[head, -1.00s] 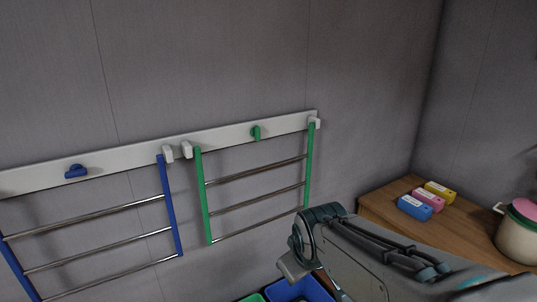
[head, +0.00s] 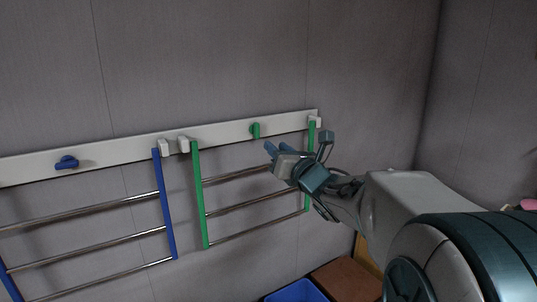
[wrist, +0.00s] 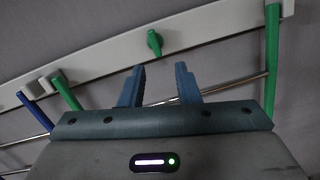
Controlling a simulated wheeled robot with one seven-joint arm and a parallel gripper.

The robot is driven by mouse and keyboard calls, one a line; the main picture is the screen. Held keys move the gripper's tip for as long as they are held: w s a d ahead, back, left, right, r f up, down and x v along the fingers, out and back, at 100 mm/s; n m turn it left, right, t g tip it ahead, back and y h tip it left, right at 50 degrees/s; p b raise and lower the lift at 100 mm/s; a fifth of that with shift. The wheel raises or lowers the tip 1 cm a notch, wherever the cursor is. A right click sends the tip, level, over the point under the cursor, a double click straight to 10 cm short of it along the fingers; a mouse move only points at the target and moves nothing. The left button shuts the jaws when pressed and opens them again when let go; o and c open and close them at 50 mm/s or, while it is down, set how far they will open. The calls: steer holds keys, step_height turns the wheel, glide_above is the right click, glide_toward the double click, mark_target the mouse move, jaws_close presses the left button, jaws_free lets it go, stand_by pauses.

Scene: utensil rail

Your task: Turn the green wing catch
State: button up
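The green wing catch (head: 255,130) sits on the white rail (head: 220,133) above the green-sided rack (head: 197,200). Its wing stands roughly upright in the head view. In the wrist view the green wing catch (wrist: 154,42) is above and between my fingertips, slightly tilted. My gripper (head: 271,150) is just below and right of the catch in the head view, apart from it. In the wrist view my gripper (wrist: 160,76) has its two blue fingers spread with nothing between them.
A blue catch (head: 66,162) sits on the rail's left part, above a blue-sided rack (head: 166,205). White end blocks (head: 183,145) hold the racks. A blue bin (head: 296,292) and brown surface (head: 348,279) are below. The wall above the rail is bare.

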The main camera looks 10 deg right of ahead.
mark_target(258, 132)
steer(key=shift+n+y, duration=0.4)
steer(key=shift+n, duration=0.3)
steer(key=p+x, duration=0.7)
steer(key=x, duration=0.1)
steer(key=shift+s+a+r, duration=0.1)
steer(key=shift+a+r, duration=0.05)
steer(key=shift+r, duration=0.25)
steer(key=shift+f, duration=0.3)
steer(key=shift+b, duration=0.85)
steer(key=shift+w, duration=0.2)
jaws_close()
